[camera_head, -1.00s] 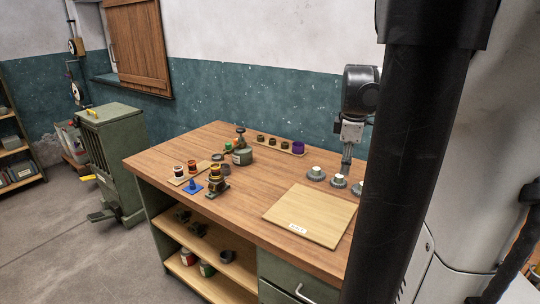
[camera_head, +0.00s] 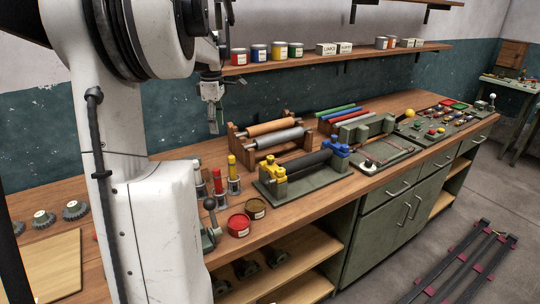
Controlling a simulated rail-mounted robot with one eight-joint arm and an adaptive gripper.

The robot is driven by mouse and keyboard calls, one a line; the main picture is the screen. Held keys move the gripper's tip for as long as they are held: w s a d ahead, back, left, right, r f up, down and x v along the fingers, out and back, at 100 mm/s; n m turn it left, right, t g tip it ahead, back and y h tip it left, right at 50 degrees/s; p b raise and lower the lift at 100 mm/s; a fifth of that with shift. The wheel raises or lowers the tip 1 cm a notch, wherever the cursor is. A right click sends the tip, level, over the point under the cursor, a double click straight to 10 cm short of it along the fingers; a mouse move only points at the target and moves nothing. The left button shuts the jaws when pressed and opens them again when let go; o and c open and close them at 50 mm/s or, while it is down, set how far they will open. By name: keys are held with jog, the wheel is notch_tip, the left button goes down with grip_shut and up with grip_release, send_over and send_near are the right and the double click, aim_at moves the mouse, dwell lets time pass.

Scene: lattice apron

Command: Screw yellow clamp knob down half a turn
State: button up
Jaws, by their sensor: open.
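The yellow clamp (camera_head: 272,176) with its knob is at the left end of a dark roller (camera_head: 305,166) on a grey-green base on the bench. A blue clamp (camera_head: 336,152) is at the roller's right end. My gripper (camera_head: 213,128) is open and empty, pointing down. It hangs in the air left of the yellow clamp in the picture and apart from it. The fine shape of the yellow knob is too small to tell.
Left of the base stand red and yellow bottles (camera_head: 233,175). A lever device (camera_head: 210,220) and a red tin (camera_head: 239,226) are in front. A rack of rollers (camera_head: 268,137) stands behind. A shelf (camera_head: 340,56) with tins runs above the bench.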

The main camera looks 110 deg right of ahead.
aim_at(270, 157)
jog(key=s+a+m, duration=0.3)
jog(key=s, duration=1.4)
notch_tip(270, 157, down, 14)
jog(key=shift+d+r+p, duration=0.15)
jog(key=shift+r+p, duration=0.05)
jog(key=shift+p, duration=0.25)
grip_shut()
